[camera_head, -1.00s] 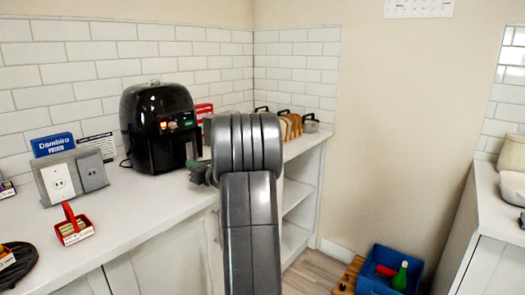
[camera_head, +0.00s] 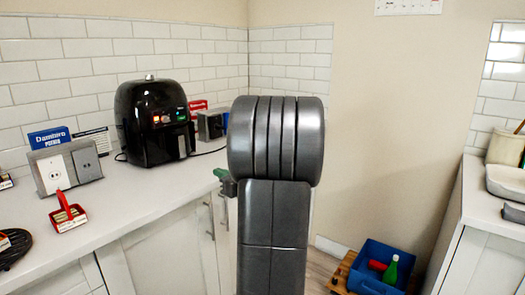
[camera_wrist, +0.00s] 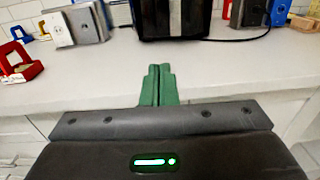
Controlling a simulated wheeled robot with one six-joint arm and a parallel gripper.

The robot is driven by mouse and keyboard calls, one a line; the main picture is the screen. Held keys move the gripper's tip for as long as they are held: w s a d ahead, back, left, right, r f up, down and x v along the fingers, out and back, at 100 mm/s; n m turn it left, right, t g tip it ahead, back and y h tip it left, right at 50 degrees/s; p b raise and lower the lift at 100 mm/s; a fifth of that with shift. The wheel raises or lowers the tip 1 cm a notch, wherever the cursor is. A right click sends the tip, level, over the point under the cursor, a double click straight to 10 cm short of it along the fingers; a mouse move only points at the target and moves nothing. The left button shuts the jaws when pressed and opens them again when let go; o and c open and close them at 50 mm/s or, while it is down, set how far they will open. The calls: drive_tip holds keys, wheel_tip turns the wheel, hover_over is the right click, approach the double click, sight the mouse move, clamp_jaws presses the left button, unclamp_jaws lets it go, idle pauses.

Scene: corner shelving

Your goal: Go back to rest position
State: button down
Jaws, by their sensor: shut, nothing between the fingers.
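My gripper (camera_wrist: 159,86) shows in the wrist view with its green fingers together and nothing between them. It is in front of the white counter (camera_wrist: 105,97), pointing toward the black air fryer (camera_wrist: 172,18). In the head view my gripper (camera_head: 225,180) shows as a small green part at the left of my grey arm, over the counter's front edge. My arm stands in the middle of the head view and hides part of the far counter end.
The air fryer (camera_head: 155,122), an outlet block (camera_head: 67,168) and a red holder (camera_head: 68,212) stand on the counter (camera_head: 130,205). Another counter (camera_head: 478,195) stands far right.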

drive_tip(key=shift+v, duration=1.4)
